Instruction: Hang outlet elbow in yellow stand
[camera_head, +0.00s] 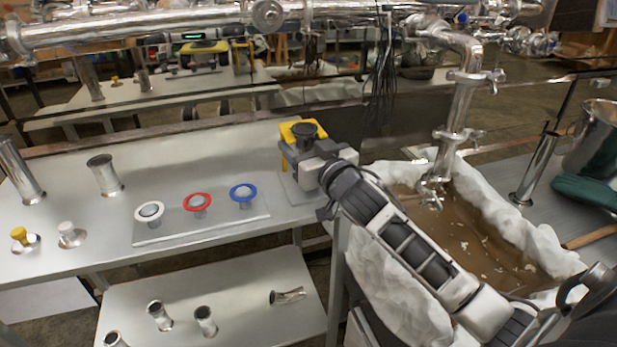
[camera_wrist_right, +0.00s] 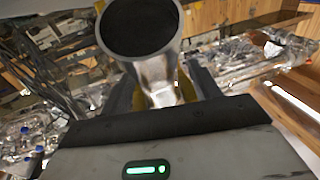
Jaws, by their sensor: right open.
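The outlet elbow (camera_head: 305,130), a metal pipe bend with a dark round opening, is at the yellow stand (camera_head: 286,132) at the table's back right corner. In the right wrist view the elbow (camera_wrist_right: 155,75) stands between my fingers, with its opening tilted towards the camera. Yellow parts of the stand (camera_wrist_right: 187,88) show behind it. My right gripper (camera_head: 308,158) is open around the elbow, one finger on each side. Whether a finger touches it, and how the elbow's lower part sits in the stand, is hidden. My left gripper is not in view.
A tray (camera_head: 180,235) with white, red and blue ringed pieces lies left of the stand. Metal tubes stand at the table's left. Right of the table is a basin of brown liquid (camera_head: 480,245) below a vertical pipe (camera_head: 461,105).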

